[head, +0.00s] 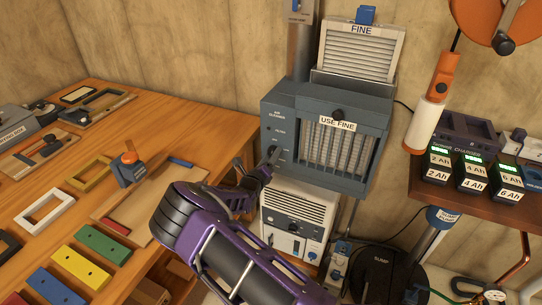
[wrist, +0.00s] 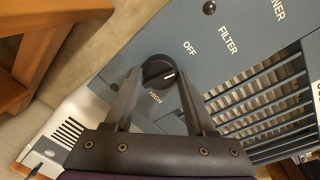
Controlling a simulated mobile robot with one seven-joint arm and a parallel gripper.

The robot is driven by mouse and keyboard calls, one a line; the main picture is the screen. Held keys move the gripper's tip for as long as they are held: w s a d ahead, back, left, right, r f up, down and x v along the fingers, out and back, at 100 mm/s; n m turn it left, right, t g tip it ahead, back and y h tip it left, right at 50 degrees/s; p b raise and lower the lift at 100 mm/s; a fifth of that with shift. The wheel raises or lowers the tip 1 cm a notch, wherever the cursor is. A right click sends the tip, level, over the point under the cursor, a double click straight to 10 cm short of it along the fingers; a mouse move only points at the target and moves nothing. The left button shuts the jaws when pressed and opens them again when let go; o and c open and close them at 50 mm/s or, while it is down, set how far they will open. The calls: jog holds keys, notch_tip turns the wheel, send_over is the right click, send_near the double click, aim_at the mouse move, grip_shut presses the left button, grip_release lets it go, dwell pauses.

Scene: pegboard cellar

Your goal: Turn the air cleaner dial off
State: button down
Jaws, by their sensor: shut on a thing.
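The air cleaner (head: 285,97) is a blue-grey box on the wall with a slatted front and a "USE FINE" label. Its side panel shows in the wrist view (wrist: 215,72). The black round dial (wrist: 157,69) has a white mark pointing right in that view, between the printed words OFF and HIGH. My gripper (wrist: 158,78) is shut on the dial, one finger on each side. In the head view my gripper (head: 268,163) reaches the panel's lower left, and its fingers mostly hide the dial.
A small black knob (wrist: 209,7) is on the same panel near FILTER. A white unit (head: 300,210) stands just below the air cleaner. A wooden bench (head: 190,135) with coloured blocks is at left. A charger shelf (head: 455,190) is at right.

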jog(key=shift+n, duration=1)
jog(key=shift+c, duration=1.2)
grip_release()
jog(key=p+v, duration=0.1)
jog(key=v, duration=1.6)
jog(key=shift+s+a+p, duration=0.15)
jog(key=shift+a+p, duration=0.05)
jog(key=shift+p, duration=0.2)
